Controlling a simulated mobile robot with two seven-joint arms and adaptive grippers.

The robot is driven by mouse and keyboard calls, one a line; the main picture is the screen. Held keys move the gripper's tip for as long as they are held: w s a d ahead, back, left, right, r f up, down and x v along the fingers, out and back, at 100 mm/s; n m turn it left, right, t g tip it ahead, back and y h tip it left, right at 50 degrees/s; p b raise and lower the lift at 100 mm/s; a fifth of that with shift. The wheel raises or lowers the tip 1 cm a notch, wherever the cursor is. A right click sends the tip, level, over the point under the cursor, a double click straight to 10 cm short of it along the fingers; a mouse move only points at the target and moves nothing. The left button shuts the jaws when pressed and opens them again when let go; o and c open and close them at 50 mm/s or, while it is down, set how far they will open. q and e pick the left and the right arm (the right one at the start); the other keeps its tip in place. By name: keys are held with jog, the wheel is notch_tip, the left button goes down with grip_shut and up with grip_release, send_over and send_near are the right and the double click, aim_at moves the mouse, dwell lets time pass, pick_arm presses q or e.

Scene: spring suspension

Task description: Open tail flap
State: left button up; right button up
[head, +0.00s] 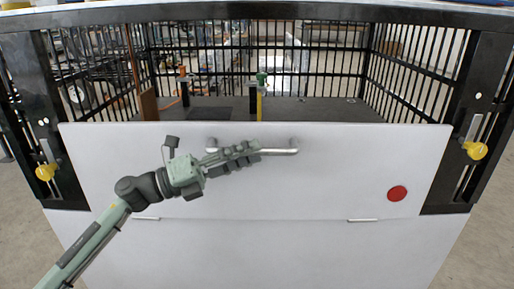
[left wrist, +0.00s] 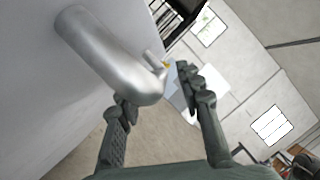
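The tail flap (head: 320,180) is a large white panel, standing upright across the front of a black cage. A silver bar handle (head: 285,151) is fixed near its top edge. My left gripper (head: 248,154) is in front of the handle and hides its middle. In the left wrist view, my left gripper (left wrist: 160,100) has its fingers spread apart. The handle (left wrist: 110,58) reaches toward the space between them and overlaps the left fingertip. I cannot tell whether they touch. Yellow knobs sit on the left post (head: 45,172) and right post (head: 475,150). My right gripper is not in view.
A red round mark (head: 397,193) is on the flap's right side. A lower white panel (head: 300,250) lies below it, with two small slots along the seam. Behind the flap is a dark cage floor (head: 310,110) with a green-topped yellow item (head: 261,95).

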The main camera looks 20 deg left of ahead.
pick_arm(q)
jog(key=shift+x, duration=1)
jog(key=shift+c, duration=0.6)
grip_shut()
